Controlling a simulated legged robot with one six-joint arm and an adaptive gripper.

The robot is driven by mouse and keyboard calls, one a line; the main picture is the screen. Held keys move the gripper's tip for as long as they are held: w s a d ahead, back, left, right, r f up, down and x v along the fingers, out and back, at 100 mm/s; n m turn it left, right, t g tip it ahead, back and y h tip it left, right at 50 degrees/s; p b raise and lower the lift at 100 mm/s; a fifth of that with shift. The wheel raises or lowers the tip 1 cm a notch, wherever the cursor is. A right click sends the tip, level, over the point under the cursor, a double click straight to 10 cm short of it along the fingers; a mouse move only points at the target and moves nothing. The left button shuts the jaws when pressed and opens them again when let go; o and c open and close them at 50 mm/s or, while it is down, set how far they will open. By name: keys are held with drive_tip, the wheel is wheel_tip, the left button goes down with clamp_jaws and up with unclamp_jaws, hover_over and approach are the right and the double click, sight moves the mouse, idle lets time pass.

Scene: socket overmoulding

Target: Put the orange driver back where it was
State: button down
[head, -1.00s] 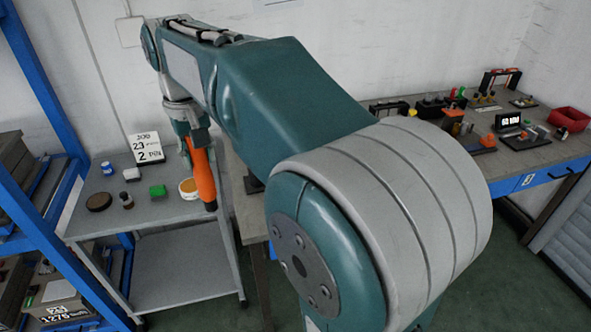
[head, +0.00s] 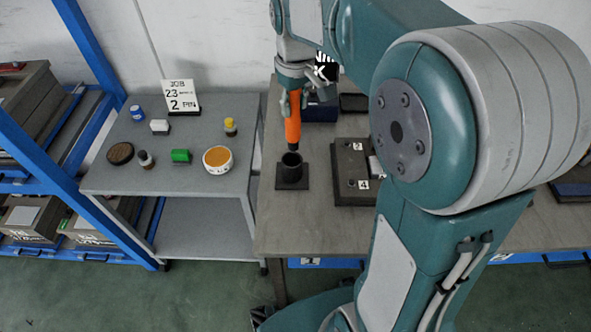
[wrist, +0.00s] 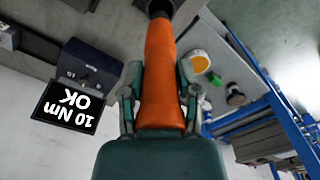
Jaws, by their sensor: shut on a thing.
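My gripper (head: 293,100) is shut on the orange driver (head: 292,127), which hangs nearly upright with its dark tip downward. The driver also fills the middle of the wrist view (wrist: 161,75), with a gripper finger on each side. A black round holder (head: 290,172) on a square base stands on the workbench, right below the driver. The tip is at or just above the holder's mouth; I cannot tell whether it has entered. In the wrist view the holder (wrist: 158,7) shows at the top edge, beyond the driver's far end.
A dark display (wrist: 68,106) reading "10 Nm OK" stands behind the holder. A block with numbered places (head: 352,185) lies right of it. A grey trolley (head: 215,185) on the left carries a job card (head: 182,97), a green piece (head: 181,155) and a white-rimmed tub (head: 218,159).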

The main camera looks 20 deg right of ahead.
sight(292, 141)
drive_tip(key=shift+n, duration=0.4)
drive_tip(key=f, duration=0.7)
drive_tip(key=shift+w+a, duration=0.25)
drive_tip(key=shift+d+f, duration=0.15)
drive_tip(key=shift+f, duration=2.05)
drive_tip(key=shift+c, duration=1.5)
unclamp_jaws()
drive_tip(key=shift+f, duration=0.1)
